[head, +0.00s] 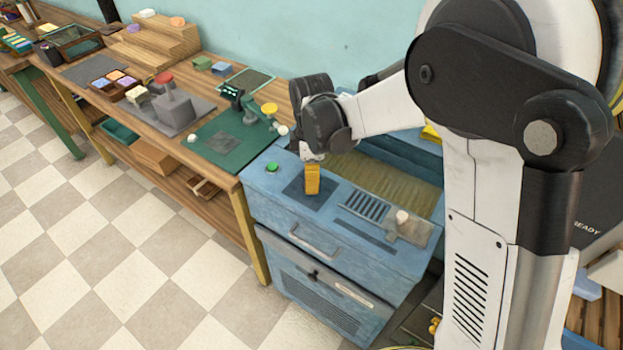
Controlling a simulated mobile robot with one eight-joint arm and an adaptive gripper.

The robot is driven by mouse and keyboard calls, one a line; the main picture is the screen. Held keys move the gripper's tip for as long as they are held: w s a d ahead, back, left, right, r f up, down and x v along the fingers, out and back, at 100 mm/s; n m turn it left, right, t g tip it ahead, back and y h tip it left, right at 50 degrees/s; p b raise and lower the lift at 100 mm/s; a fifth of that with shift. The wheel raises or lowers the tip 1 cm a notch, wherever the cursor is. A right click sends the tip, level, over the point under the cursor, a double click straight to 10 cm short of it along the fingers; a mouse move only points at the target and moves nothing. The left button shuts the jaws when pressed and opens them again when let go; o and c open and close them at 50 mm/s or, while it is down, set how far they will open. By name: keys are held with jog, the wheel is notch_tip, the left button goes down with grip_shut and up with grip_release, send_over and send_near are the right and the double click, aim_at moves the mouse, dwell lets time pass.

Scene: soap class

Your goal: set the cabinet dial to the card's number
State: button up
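The blue cabinet (275,210) stands in the middle, with a drawer handle above a vented lower door. A small dark knob-like part (313,274) sits on the lower door; it may be the dial, but no marks on it are readable. A pale label strip (355,295) is to its right. I cannot make out a numbered card. My gripper (312,180) points down over the dark square on the cabinet top, above and behind the knob. An orange-yellow piece shows at its end; I cannot tell whether it is fingers or a held block.
A green button (272,167), a slotted grate (366,206) and a pale round knob (402,216) are on the cabinet top. A wooden bench (140,110) with a green mat, blocks and trays stands left. The tiled floor in front is clear.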

jog(key=m, duration=0.4)
jog(key=shift+m, duration=0.3)
jog(key=m, duration=0.3)
jog(key=shift+m, duration=0.3)
jog(key=m, duration=0.4)
jog(key=shift+m, duration=0.3)
jog(key=m, duration=0.3)
jog(key=shift+m, duration=0.3)
jog(key=m, duration=1.2)
jog(key=shift+m, duration=2.1)
